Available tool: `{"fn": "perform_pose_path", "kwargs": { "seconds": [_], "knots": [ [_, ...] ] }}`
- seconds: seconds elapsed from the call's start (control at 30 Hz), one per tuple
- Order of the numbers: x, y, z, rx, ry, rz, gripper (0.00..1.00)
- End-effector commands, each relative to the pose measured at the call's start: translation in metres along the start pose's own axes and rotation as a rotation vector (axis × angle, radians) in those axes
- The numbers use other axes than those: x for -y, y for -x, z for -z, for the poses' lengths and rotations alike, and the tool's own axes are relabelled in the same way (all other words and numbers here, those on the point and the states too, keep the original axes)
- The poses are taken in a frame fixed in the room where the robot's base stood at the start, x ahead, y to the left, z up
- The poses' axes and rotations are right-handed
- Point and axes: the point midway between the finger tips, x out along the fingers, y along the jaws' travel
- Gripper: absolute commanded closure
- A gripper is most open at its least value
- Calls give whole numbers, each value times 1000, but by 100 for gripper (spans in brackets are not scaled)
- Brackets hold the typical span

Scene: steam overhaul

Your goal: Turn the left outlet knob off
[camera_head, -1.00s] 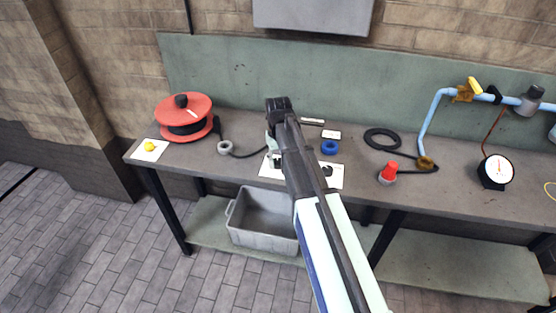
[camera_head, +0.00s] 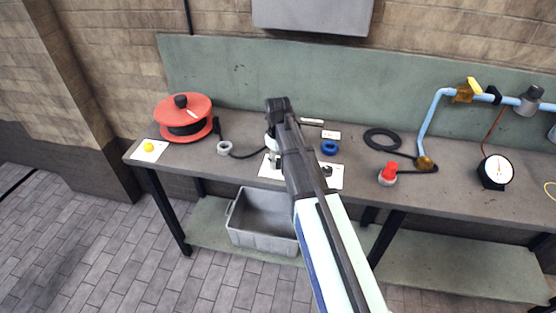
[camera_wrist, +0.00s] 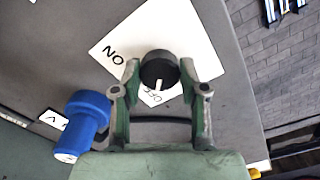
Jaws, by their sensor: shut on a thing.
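A black round knob (camera_wrist: 160,66) with a white pointer line sits on a white label card in the wrist view. The card (camera_wrist: 190,28) bears the words ON and OFF. The pointer line lies toward the OFF text, at the bottom of the knob in that view. My gripper (camera_wrist: 162,74) is shut on the knob, one finger on each side. In the head view my gripper (camera_head: 273,152) is over the left part of the card (camera_head: 333,181), with its tips small. My arm hides the middle of the card and most of the knob area.
A blue round piece (camera_head: 330,148) stands behind the card; it is close beside my gripper in the wrist view (camera_wrist: 84,122). A red cable reel (camera_head: 184,117) is at left. A red-topped piece (camera_head: 388,174), black hose ring (camera_head: 382,139) and gauge (camera_head: 496,171) are at right.

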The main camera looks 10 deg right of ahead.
Motion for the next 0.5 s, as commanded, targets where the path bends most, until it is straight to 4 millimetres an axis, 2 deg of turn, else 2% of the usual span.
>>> {"fn": "perform_pose_path", "kwargs": {
  "seconds": [0.17,0.2,0.23,0.5],
  "knots": [
    [1,-1,-1,3,2,2,92],
    [1,-1,-1,3,2,2,43],
    [1,-1,-1,2,2,2,32],
    [0,0,0,1,0,1,32]
  ]
}}
